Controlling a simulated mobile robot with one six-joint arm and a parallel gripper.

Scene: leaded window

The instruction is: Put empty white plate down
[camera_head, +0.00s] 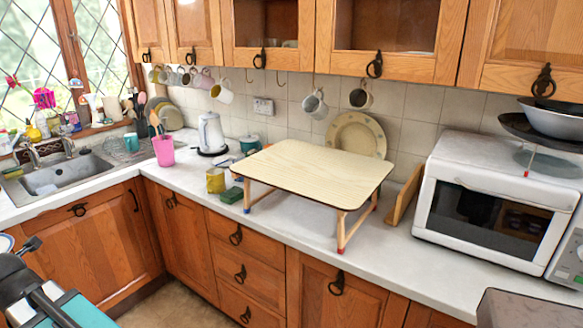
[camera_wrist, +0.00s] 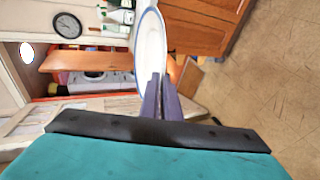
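The white plate with a blue rim (camera_wrist: 151,45) stands on edge in the wrist view, seen almost edge-on. My gripper (camera_wrist: 161,80) is shut on the plate's near edge, with its two dark fingers close together there. The fingers hide that part of the rim. In the head view a small part of the plate (camera_head: 6,243) shows at the left edge, beside my gripper (camera_head: 30,246), in front of the cabinets. Nothing is seen on the visible face of the plate.
A small folding table (camera_head: 315,172) stands on the white counter (camera_head: 400,246), its top bare. A microwave (camera_head: 500,205) is at the right. A pink cup (camera_head: 164,150), kettle (camera_head: 211,133) and sink (camera_head: 62,172) are at the left. Counter is clear in front of the microwave.

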